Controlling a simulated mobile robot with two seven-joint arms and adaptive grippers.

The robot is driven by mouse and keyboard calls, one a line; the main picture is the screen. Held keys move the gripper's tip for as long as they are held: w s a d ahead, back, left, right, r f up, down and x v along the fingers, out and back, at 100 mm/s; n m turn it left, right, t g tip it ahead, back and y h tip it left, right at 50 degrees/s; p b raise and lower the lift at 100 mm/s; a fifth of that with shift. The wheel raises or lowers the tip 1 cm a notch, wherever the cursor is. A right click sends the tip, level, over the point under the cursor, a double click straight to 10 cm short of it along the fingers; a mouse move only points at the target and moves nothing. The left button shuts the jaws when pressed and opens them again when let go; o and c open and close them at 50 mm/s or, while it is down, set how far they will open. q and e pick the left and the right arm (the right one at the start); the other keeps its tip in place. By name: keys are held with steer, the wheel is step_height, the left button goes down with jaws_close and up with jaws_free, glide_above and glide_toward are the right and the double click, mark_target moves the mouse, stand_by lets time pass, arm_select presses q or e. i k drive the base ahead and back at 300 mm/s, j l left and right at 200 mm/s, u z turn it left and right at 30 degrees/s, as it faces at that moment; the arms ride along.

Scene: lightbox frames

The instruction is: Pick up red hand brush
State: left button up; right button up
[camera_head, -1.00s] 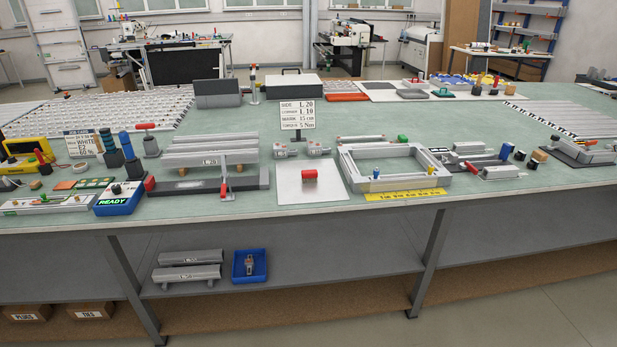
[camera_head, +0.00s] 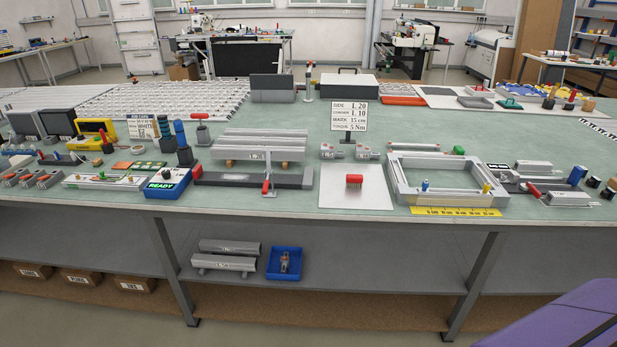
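A small red block-shaped object (camera_head: 354,181) with short, darker bristle-like ends below it looks like the red hand brush. It rests on a pale square plate (camera_head: 338,199) near the front edge of the workbench, left of a grey rectangular frame (camera_head: 402,196). Nothing covers it. Neither of my grippers is in view.
The long green-topped workbench (camera_head: 295,202) is crowded. Left of the plate are stacked grey profiles (camera_head: 258,141) and a blue READY box (camera_head: 168,184). A sign (camera_head: 348,115) stands behind. A shelf below holds a blue bin (camera_head: 284,263). An unclear purple shape (camera_head: 565,318) fills the lower right corner.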

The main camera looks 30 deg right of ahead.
mark_target(353, 180)
steer(key=l+u, duration=0.35)
steer(key=l, duration=0.15)
steer(key=k+l+u, duration=0.1)
steer(key=l+u, duration=0.2)
steer(key=l, duration=0.2)
steer(key=l+u, duration=0.1)
steer(key=l, duration=0.25)
steer(key=k+l+u, duration=0.1)
steer(key=l, duration=0.25)
steer(key=k+l+u, duration=0.1)
steer(key=l, duration=0.2)
steer(key=k, duration=0.05)
